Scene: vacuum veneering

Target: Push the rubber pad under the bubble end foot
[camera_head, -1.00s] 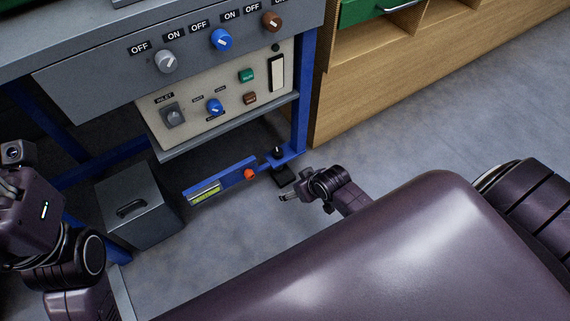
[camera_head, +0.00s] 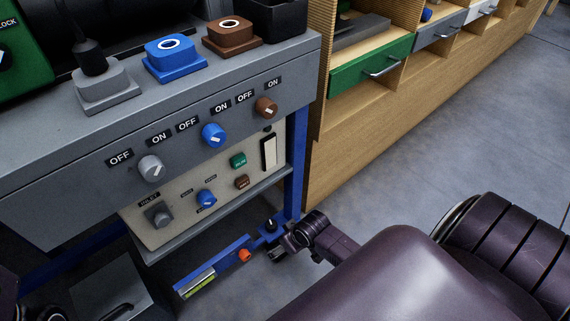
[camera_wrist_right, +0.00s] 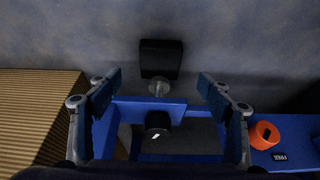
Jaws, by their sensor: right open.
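The rubber pad, a black block (camera_wrist_right: 161,55), lies on the floor beyond the frame's end in the right wrist view. The metal foot (camera_wrist_right: 158,88) sits at the pad's near edge; I cannot tell whether they touch. A black knob (camera_wrist_right: 158,122) stands on the blue bracket next to it. In the head view the knob (camera_head: 270,225) is at the end of the blue rail that carries the yellow-green bubble level (camera_head: 199,283). My right gripper (camera_wrist_right: 160,96) is open and empty, fingers apart on either side of the foot.
An orange knob (camera_head: 244,256) sits on the blue rail. The control cabinet (camera_head: 215,165) overhangs the rail. A grey box (camera_head: 120,290) stands at the left, and a wooden drawer unit (camera_head: 345,155) stands right of the blue leg. The floor to the right is open.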

